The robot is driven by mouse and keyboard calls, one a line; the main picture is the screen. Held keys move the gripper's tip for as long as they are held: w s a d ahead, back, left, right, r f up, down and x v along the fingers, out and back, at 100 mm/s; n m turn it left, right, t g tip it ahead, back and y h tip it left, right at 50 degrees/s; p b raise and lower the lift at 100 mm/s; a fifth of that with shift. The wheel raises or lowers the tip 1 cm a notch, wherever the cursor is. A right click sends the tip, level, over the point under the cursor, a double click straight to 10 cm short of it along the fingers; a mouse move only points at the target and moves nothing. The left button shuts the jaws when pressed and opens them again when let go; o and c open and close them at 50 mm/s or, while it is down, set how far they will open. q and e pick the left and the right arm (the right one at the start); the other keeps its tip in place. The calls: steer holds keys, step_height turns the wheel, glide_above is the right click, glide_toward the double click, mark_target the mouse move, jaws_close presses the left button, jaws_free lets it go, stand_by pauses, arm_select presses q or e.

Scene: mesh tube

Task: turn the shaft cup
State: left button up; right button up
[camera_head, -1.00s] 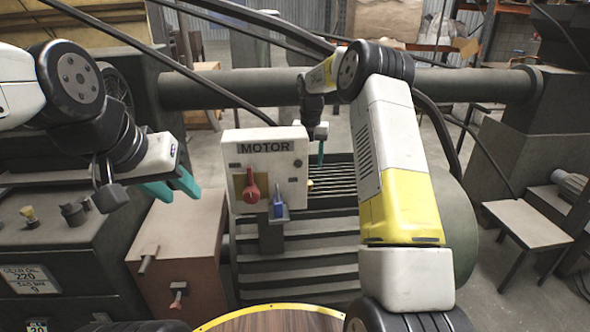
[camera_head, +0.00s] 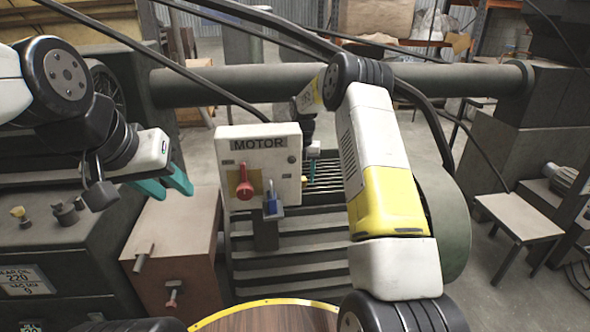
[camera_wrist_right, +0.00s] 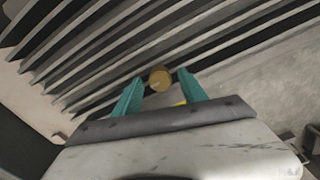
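The shaft cup, a small round brass-yellow piece, shows in the right wrist view (camera_wrist_right: 160,79), in front of dark slats. My right gripper (camera_wrist_right: 161,78) is open, with its teal fingertips on either side of the cup and a gap at each side. In the head view my right gripper (camera_head: 311,170) is beside the right edge of the MOTOR box, mostly hidden by its own arm. My left gripper (camera_head: 175,190) is open and empty, left of the MOTOR box.
The white MOTOR box (camera_head: 285,150) carries a red knob (camera_head: 244,184) and a blue padlock-like part (camera_head: 271,203). A large pipe (camera_head: 240,88) runs behind. A brown cabinet (camera_head: 180,235) stands at the left, a round wooden top (camera_head: 265,318) at the front.

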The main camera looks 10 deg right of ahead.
jaws_close()
steer(key=shift+m, duration=0.4)
